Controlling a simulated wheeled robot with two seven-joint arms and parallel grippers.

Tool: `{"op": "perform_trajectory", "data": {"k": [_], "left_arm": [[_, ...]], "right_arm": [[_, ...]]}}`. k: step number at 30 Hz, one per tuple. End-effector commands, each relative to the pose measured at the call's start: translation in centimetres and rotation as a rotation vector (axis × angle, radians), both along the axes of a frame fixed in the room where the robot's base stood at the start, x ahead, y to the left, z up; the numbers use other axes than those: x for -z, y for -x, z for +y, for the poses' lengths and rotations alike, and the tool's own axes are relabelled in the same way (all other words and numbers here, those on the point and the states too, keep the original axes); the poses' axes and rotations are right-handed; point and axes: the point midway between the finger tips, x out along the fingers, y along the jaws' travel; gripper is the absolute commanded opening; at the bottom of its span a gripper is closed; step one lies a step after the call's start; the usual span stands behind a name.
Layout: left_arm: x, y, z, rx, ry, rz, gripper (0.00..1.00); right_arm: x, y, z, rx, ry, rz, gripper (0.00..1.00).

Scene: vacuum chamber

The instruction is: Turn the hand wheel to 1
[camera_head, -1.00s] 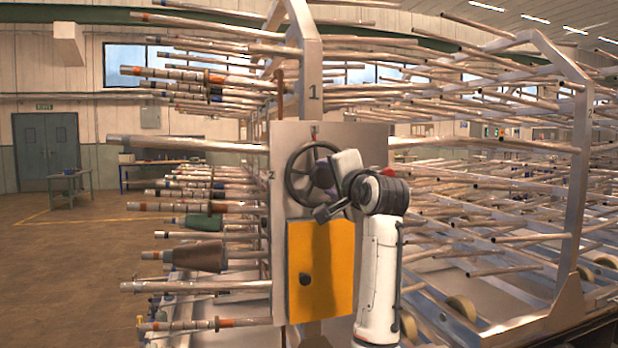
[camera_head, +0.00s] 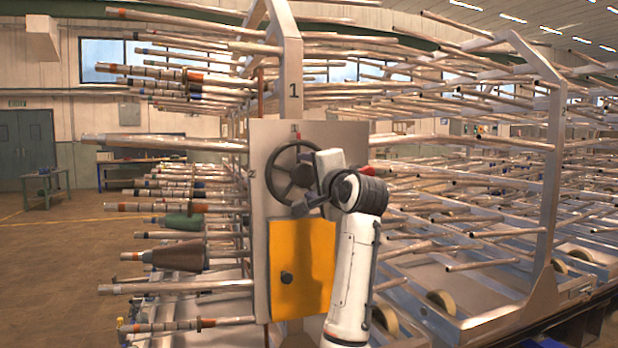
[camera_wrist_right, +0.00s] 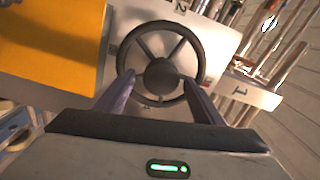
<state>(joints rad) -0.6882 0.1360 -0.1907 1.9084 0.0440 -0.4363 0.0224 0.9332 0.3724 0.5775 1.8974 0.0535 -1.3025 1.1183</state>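The dark hand wheel (camera_head: 271,180) is mounted on the upper part of a pale panel (camera_head: 260,225). A "1" and a small red mark sit above the wheel, and a "2" is at the panel's left edge. My right gripper (camera_head: 310,202) is at the wheel's lower right, partly covering it. In the right wrist view the wheel's round hub (camera_wrist_right: 160,73) and spokes face me. The right gripper (camera_wrist_right: 157,84) is open there, its two fingers apart over the wheel on either side of the hub. Contact cannot be told. My left gripper is not in view.
An orange door (camera_head: 302,265) with a dark knob is below the wheel. Metal rods stick out on both sides of the rack frame (camera_head: 290,60), some with cones (camera_head: 178,256). Open floor (camera_head: 60,270) lies at the left.

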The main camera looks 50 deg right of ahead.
Motion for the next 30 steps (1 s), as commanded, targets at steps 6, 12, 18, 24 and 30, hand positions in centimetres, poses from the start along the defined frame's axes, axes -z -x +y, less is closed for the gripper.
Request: {"op": "perform_trajectory", "data": {"k": [6,12,18,24,30], "left_arm": [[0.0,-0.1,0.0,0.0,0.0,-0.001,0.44],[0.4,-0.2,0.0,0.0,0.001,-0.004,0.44],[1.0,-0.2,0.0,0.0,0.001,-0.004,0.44],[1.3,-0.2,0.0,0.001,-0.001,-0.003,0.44],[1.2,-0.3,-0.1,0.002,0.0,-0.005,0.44]], "right_arm": [[0.0,0.0,0.0,0.0,0.003,0.001,0.62],[0.0,1.4,1.0,-0.001,0.004,-0.003,0.62],[0.0,4.8,3.1,0.001,0.004,-0.005,0.62],[-0.1,7.5,4.9,0.001,0.003,-0.003,0.62],[0.0,8.6,5.6,0.0,0.001,0.0,0.62]]}}
